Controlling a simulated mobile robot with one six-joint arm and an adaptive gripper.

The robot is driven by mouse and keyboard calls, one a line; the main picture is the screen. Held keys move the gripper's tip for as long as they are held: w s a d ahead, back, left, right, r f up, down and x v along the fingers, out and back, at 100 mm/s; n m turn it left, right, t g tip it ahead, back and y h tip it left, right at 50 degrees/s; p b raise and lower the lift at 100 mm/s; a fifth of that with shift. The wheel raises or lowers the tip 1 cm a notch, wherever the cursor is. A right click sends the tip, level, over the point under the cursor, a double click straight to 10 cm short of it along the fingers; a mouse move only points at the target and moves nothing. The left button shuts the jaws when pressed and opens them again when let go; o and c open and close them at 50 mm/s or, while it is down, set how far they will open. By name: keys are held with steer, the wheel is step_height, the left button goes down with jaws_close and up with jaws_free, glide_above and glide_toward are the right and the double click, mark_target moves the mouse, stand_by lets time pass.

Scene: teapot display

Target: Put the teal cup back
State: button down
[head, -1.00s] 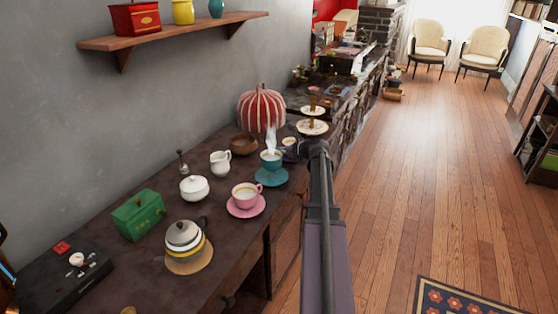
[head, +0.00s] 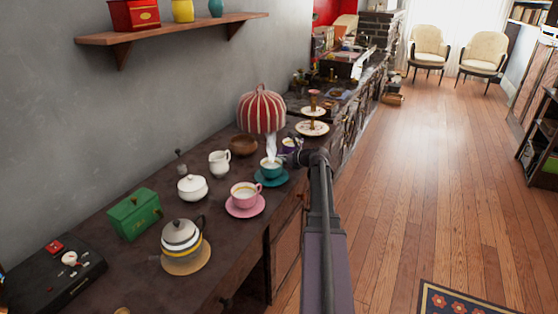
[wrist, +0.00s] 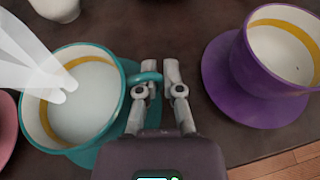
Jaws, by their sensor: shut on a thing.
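The teal cup (head: 270,168) is upright over its teal saucer (head: 272,180), with pale liquid and white steam. It looks down on the saucer, though I cannot tell for certain that they touch. In the wrist view the teal cup (wrist: 36,120) is at the left, with its handle between the two fingers. My gripper (wrist: 157,82) is shut on that handle. In the head view my gripper (head: 288,159) reaches the cup from the right, and the fingers are small and partly hidden.
A purple cup (wrist: 265,72) on a purple saucer (wrist: 219,80) stands close right of my gripper. A pink cup (head: 243,193) on a pink saucer (head: 246,211) is nearer. A white jug (head: 219,163), wooden bowl (head: 243,145) and striped tea cosy (head: 262,110) stand around on the dark counter (head: 225,235).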

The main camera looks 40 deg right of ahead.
steer(key=shift+f, duration=0.15)
steer(key=c, duration=0.8)
jaws_free()
steer(key=shift+r, duration=0.25)
steer(key=p+v, duration=0.4)
steer(key=v, duration=0.8)
steer(key=shift+p, duration=0.4)
steer(key=shift+s+f, duration=0.1)
steer(key=shift+s, duration=0.05)
